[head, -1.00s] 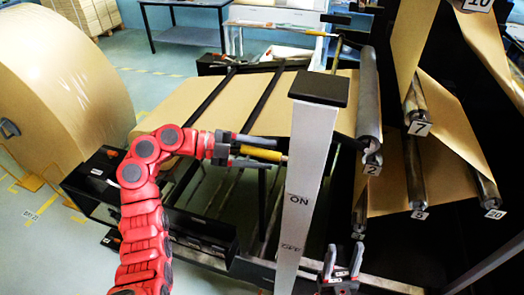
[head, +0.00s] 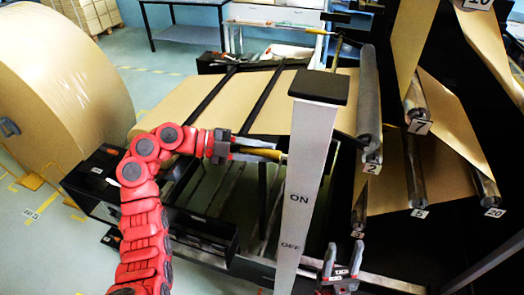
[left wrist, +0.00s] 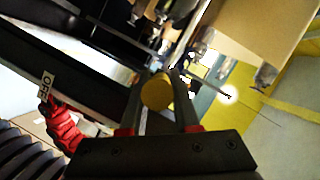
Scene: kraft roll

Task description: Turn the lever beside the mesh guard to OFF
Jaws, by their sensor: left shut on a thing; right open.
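The post carries an ON label (head: 299,198) and a lower OFF label (head: 290,245). My left gripper (head: 270,153) is shut on the handle, which lies roughly level, above the ON label. In the left wrist view the round yellow handle end (left wrist: 157,93) sits between the two fingers. The lever's pivot is hidden, and I cannot make out the mesh guard clearly. My right gripper (head: 343,252) is open and empty, right of the post's lower part.
A large brown paper roll (head: 65,85) stands at the left. Numbered rollers, including one marked 2 (head: 370,95), are at the right. Another yellow-handled part (head: 318,32) is further back.

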